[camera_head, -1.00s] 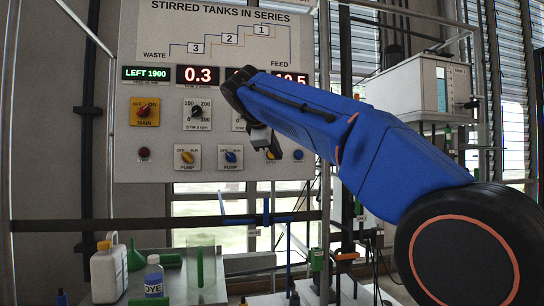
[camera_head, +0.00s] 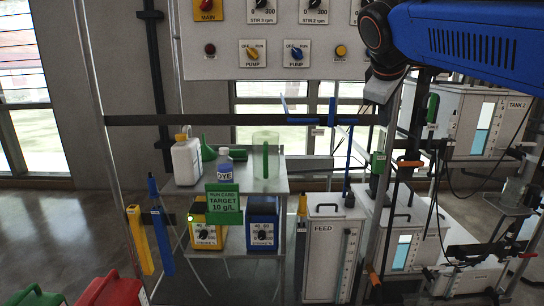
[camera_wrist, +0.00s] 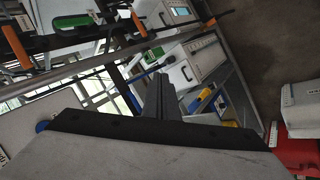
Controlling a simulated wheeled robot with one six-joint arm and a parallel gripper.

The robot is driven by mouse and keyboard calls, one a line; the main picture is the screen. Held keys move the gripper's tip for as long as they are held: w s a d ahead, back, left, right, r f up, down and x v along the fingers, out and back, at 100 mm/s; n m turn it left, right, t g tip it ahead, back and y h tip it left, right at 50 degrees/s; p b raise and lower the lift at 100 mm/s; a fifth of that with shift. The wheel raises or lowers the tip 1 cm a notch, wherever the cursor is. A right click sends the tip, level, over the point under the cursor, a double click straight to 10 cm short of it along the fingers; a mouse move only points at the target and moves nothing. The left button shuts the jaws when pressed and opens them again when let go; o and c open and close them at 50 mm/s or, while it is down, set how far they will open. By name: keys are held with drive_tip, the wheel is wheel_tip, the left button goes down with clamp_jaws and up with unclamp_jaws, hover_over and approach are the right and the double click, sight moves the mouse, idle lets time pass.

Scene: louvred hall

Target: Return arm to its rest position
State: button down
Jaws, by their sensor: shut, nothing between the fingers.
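My blue arm reaches in from the upper right of the head view. My gripper (camera_head: 382,88) hangs below its dark wrist joint, in front of the panel's lower right edge. In the wrist view my gripper (camera_wrist: 160,95) shows as dark fingers close together, shut and empty. It appears to touch nothing, though its depth from the pipes behind is hard to tell.
The control panel (camera_head: 270,68) is behind. A small table (camera_head: 262,180) holds a white jug (camera_head: 187,160), a dye bottle (camera_head: 225,168) and a clear cylinder (camera_head: 266,155). The feed tank (camera_head: 325,265) stands below right. Red (camera_head: 112,290) and green containers (camera_head: 38,295) are lower left.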

drive_tip(key=s+f+m+g+y, duration=0.1)
drive_tip(key=s+f+m, duration=0.3)
drive_tip(key=s+f, duration=0.9)
drive_tip(key=s+d+f+m+g+y, duration=0.1)
drive_tip(key=s+f+m+y, duration=0.2)
drive_tip(key=s+f, duration=1.1)
wheel_tip(320, 180, down, 8)
drive_tip(key=shift+s+r+m+g, duration=0.2)
drive_tip(key=shift+s+m+g, duration=0.1)
drive_tip(key=shift+m, duration=0.6)
idle(3.4)
